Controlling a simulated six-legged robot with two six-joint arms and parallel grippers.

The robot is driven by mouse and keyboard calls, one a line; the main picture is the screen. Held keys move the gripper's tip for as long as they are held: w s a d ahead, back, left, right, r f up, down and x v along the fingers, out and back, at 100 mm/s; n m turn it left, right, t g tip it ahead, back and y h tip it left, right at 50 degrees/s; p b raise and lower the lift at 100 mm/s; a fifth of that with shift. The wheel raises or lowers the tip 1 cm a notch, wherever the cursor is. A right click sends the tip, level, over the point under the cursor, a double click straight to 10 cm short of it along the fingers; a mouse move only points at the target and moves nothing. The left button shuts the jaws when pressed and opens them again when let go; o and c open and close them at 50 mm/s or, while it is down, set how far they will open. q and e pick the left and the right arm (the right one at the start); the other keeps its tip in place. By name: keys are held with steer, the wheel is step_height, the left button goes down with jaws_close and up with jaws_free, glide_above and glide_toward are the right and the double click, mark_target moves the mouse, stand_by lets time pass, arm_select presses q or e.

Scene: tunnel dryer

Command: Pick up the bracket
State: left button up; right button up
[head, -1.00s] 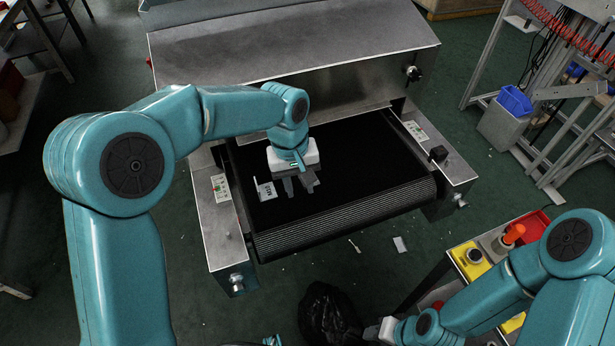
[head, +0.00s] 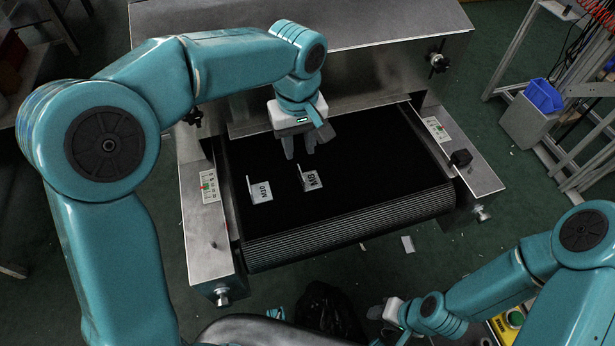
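Two small light-grey metal brackets lie on the black belt of the dryer in the head view. The left one (head: 261,191) is marked M10, and the right one (head: 311,181) is marked M8. Each has a thin upright flange. The task does not say which one it means. My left gripper (head: 300,153) points down over the belt, just behind the M8 bracket in the picture and apart from it. Its two dark fingers are spread with nothing between them. My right gripper (head: 380,312) is low at the right, far from the brackets; its fingers are too small and dark to read.
The black belt (head: 370,165) is otherwise clear, flanked by metal side rails (head: 207,250) with labels and knobs. The metal dryer hood (head: 390,65) rises behind. A black bag (head: 330,308) is on the floor in front. A blue-lined bin (head: 535,115) stands at the right.

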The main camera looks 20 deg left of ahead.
mark_target(301, 173)
arm_select(q)
steer(key=f, duration=0.4)
steer(key=shift+s+f, duration=0.1)
steer(key=shift+s, duration=0.1)
steer(key=shift+w+f, duration=0.15)
steer(key=shift+f, duration=0.15)
steer(key=f, duration=0.4)
steer(key=shift+d+f+b, duration=0.2)
steer(key=shift+f+b, duration=0.05)
steer(key=shift+b, duration=0.15)
steer(key=shift+f, duration=0.25)
steer(key=shift+s+r, duration=0.1)
steer(key=shift+s, duration=0.1)
steer(key=shift+w, duration=0.1)
jaws_close()
